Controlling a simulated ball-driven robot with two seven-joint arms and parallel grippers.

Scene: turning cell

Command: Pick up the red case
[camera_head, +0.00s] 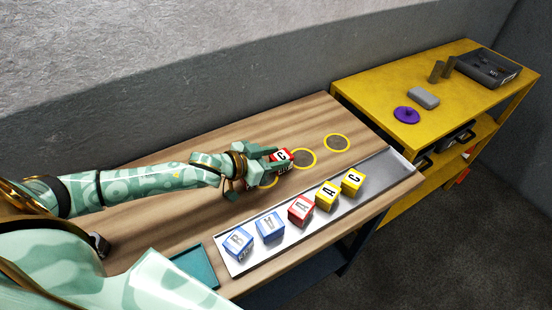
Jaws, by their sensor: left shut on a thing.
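A red case with a white face marked C (282,157) is between the fingers of my left gripper (272,163) over the wooden table. The left gripper is shut on it, and the fingers hide part of it. I cannot tell whether it touches the table. A second red case (301,210) with a letter on its top sits in the middle of the metal tray (385,169). My right gripper is not in view.
Two blue cases (238,243) (270,226) and two yellow cases (327,196) (352,181) share the tray. Yellow rings (337,134) mark the wooden table (310,112). A teal mat (193,266) lies left of the tray. A yellow bench (375,90) holding several items stands at the right.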

